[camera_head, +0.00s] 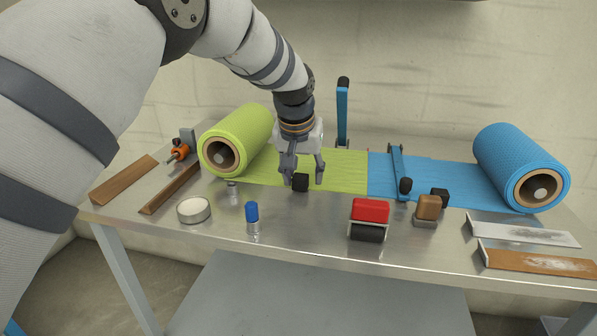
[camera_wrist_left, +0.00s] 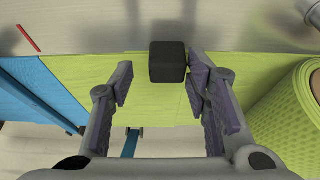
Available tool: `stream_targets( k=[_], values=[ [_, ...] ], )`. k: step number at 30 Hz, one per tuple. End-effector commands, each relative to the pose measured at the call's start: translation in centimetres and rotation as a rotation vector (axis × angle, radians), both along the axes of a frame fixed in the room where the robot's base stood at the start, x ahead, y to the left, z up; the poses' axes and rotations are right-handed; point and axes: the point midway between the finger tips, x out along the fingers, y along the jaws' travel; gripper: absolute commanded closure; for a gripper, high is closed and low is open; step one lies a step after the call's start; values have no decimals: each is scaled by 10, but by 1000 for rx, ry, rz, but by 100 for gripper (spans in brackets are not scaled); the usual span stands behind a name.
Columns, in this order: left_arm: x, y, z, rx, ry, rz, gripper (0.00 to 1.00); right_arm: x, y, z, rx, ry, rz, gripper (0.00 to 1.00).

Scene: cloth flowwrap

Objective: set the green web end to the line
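The green web (camera_head: 345,172) runs from the green roll (camera_head: 238,140) to the right, and its end meets the blue web (camera_head: 455,182) near the table middle. In the left wrist view the green web (camera_wrist_left: 100,85) lies below my gripper, with the blue web (camera_wrist_left: 25,90) at the left. My left gripper (camera_head: 303,180) is over the green web's front edge, fingers spread. A black block (camera_head: 300,183) sits at that edge; in the wrist view the block (camera_wrist_left: 168,62) is ahead between the fingers, nearer the right one. A red line (camera_wrist_left: 27,38) marks the metal. My right gripper is not in view.
A raised blue clamp arm (camera_head: 342,115) stands behind the green web; another blue arm (camera_head: 397,165) lies across the blue web. The blue roll (camera_head: 522,168) is at right. In front stand a red roller (camera_head: 369,218), a blue-capped bottle (camera_head: 252,217) and a round tin (camera_head: 194,210).

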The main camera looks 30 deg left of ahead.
Motion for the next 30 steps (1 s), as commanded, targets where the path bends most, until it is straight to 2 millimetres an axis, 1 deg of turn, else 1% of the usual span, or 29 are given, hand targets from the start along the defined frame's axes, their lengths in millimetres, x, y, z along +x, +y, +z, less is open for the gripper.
stream_targets(
  k=[7, 10, 11, 18, 21, 25, 30],
  values=[
    [0, 2, 0, 4, 1, 1, 52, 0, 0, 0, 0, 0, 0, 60],
    [-2, 2, 7, 4, -1, 1, 52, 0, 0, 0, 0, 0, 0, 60],
    [-4, 1, 12, 4, -1, 1, 52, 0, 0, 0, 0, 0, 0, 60],
    [-27, -5, 71, 4, -3, -1, 52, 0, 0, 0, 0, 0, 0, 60],
    [-36, -8, 91, 3, -2, 0, 52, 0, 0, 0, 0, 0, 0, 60],
    [-43, -9, 106, 3, 1, 0, 52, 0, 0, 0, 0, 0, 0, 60],
    [-45, -10, 111, 3, 3, 0, 52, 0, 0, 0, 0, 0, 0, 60]
  ],
)
